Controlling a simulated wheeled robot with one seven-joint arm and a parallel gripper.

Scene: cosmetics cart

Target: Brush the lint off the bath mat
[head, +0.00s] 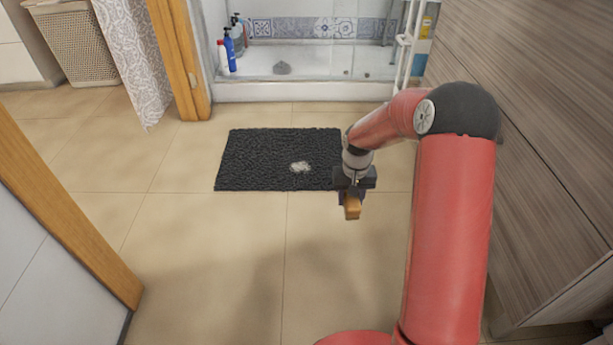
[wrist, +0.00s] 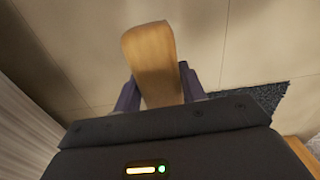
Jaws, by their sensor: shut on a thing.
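The dark bath mat (head: 255,160) lies flat on the tiled floor in front of the shower. A small pale clump of lint (head: 300,167) sits on its right half. My gripper (head: 352,192) is near the mat's right front corner in the head view. It is shut on a wooden brush (head: 352,208), seen as a light wooden piece between the fingers in the wrist view (wrist: 153,62). The bristles cannot be made out. A strip of the mat (wrist: 262,98) shows at the right of the wrist view. The mat's right end is partly hidden by my arm.
A shower tray (head: 300,88) with bottles (head: 230,50) stands behind the mat. A wooden cabinet (head: 550,120) closes off the right side. A door frame (head: 70,215) is at the left. The tiled floor (head: 220,250) in front of the mat is clear.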

